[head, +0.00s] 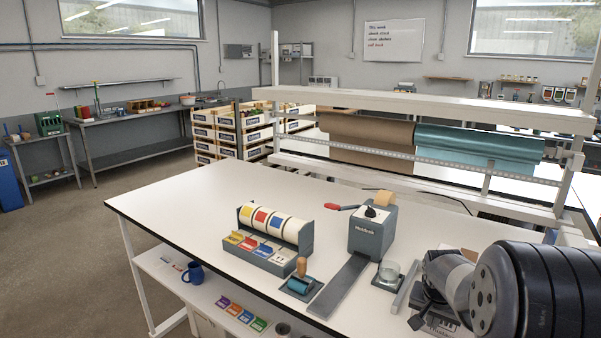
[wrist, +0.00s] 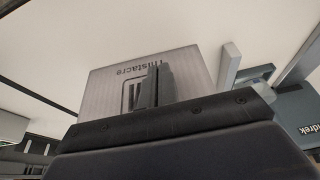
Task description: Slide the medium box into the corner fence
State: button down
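In the wrist view a light grey box (wrist: 105,85) printed "Thistacre" in upside-down letters lies on the white table; I take it for the medium box. My gripper (wrist: 156,84) appears shut, its two fingers close together in front of the box's printed face with nothing visible between them. Whether they touch the box I cannot tell. A grey bar (wrist: 229,66), likely part of the corner fence, stands just right of the box, with a narrow gap visible. In the head view a grey bar (head: 405,288) lies left of my arm, which hides most of that area.
A grey tape dispenser (head: 372,232) stands on the white table (head: 190,190), with a label dispenser (head: 275,238) to its left. The table's left part is clear.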

jog(key=shift+w+r, duration=0.2)
jog(key=shift+w, duration=0.15)
jog(key=shift+w+a, duration=0.15)
jog(key=shift+a, duration=0.25)
jog(key=shift+w+a, duration=0.2)
jog(key=shift+a, duration=0.25)
jog(key=shift+w+a, duration=0.15)
jog(key=shift+a, duration=0.15)
jog(key=shift+w+a+b, duration=0.2)
jog(key=shift+a+b, duration=0.1)
jog(key=shift+a, duration=0.2)
jog(key=shift+w+a, duration=0.1)
jog(key=shift+a, duration=0.1)
jog(key=shift+w+a, duration=0.1)
jog(key=shift+a, duration=0.1)
dwell(0.5)
jog(key=shift+w+a+f, duration=0.15)
jog(key=shift+a, duration=0.35)
